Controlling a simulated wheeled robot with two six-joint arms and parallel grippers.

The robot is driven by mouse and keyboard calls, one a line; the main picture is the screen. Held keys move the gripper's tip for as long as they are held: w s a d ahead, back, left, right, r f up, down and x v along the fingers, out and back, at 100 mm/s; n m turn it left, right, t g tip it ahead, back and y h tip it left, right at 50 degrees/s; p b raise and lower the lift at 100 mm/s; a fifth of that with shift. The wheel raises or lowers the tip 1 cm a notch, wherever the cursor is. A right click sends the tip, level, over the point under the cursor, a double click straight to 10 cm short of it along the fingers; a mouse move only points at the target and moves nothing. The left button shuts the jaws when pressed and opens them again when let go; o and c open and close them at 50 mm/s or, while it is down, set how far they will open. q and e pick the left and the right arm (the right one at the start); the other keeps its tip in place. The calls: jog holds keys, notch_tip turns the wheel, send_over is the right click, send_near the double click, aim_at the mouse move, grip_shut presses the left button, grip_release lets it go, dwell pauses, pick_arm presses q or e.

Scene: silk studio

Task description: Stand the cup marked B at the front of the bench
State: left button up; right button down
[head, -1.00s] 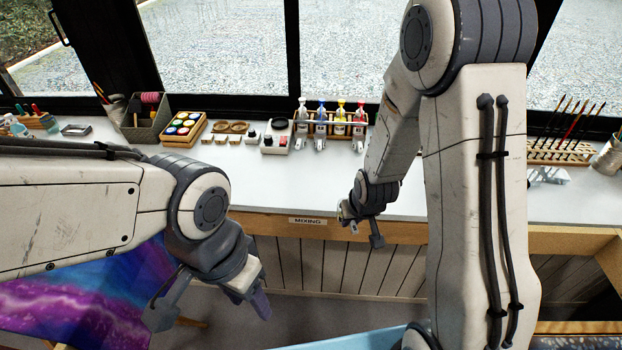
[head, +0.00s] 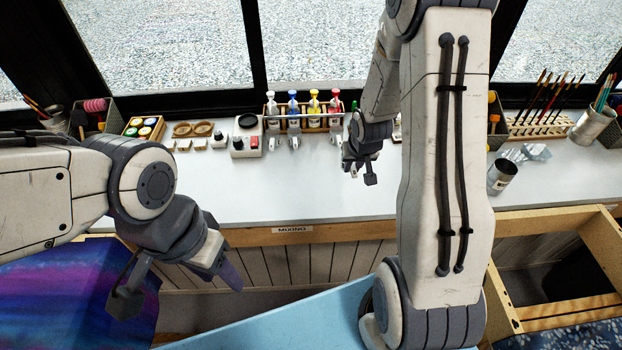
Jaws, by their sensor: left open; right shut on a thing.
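A dark grey cup (head: 501,178) with a small pale label stands at the right part of the white bench (head: 290,190), near its front edge; I cannot read its letter. My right gripper (head: 360,175) is over the middle of the bench, left of that cup and in front of the bottles. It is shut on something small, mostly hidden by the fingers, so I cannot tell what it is. My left gripper (head: 180,288) is open and empty, low in front of the bench at the left.
A rack of coloured bottles (head: 302,118) stands at the back. A brush rack (head: 545,125) and a brush pot (head: 595,122) are at the right. A MIXING label (head: 292,229) marks the front edge. The bench's front middle is clear.

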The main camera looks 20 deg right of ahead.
jog(key=w+a+f+p, duration=0.1)
jog(key=w+a+f, duration=0.1)
jog(key=w+a+f+p, duration=0.2)
jog(key=a, duration=0.1)
jog(key=w+a+f+p, duration=0.2)
jog(key=w+a, duration=0.1)
jog(key=shift+a+f, duration=0.25)
notch_tip(320, 180, down, 4)
jog(key=shift+f+p, duration=0.1)
jog(key=shift+p, duration=0.5)
jog(key=shift+f, duration=0.2)
jog(key=c, duration=0.8)
grip_release()
